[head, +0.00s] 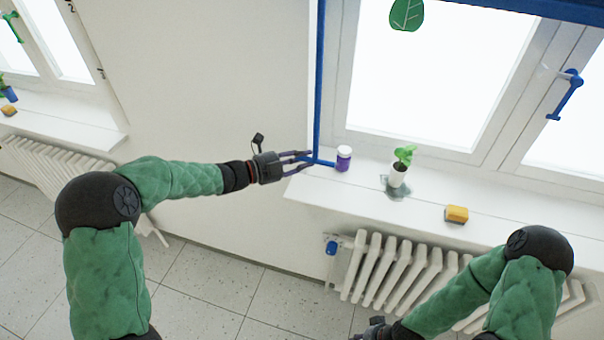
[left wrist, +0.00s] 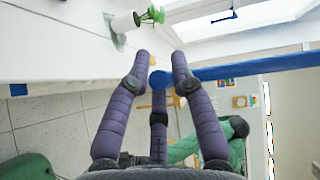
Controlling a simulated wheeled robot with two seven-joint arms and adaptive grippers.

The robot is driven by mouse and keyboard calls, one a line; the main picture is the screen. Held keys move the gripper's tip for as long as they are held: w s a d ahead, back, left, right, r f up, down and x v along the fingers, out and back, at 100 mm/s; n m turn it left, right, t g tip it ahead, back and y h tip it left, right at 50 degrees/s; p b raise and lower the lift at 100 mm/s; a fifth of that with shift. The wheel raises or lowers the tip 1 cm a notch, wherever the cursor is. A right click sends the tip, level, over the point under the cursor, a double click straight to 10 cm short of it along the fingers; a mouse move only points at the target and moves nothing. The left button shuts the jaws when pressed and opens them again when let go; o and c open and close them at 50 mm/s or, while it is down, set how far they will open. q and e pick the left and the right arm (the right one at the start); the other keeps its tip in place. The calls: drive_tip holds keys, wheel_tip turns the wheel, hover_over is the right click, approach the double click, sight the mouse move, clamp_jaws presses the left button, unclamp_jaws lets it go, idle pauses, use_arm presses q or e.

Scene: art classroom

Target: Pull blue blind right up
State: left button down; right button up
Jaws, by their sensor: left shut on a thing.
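The blue blind (head: 540,9) shows as a strip across the top of the right window. My left gripper (head: 303,163) is shut on the lower end of the rod. In the left wrist view the rod (left wrist: 240,68) comes in from the right, and its round end sits between the purple fingers (left wrist: 161,72). My right gripper (head: 374,330) is low at the bottom edge, mostly hidden and cut off, with its fingers unclear.
On the sill (head: 420,215) stand a purple and white jar (head: 343,158) close to the rod's end, a potted plant (head: 399,168) and a yellow sponge (head: 456,214). A white radiator (head: 400,268) is below. A blue window handle (head: 566,95) sticks out at the right.

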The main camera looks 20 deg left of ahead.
use_arm(q)
wheel_tip(320, 180, up, 40)
drive_tip(key=p, duration=2.3)
drive_tip(key=shift+r, duration=0.15)
drive_tip(key=shift+r, duration=0.1)
drive_tip(key=c, duration=1.3)
unclamp_jaws()
drive_tip(key=shift+c, duration=0.2)
drive_tip(key=o, duration=0.3)
drive_tip(key=shift+w+a, duration=0.1)
drive_tip(key=shift+w, duration=0.05)
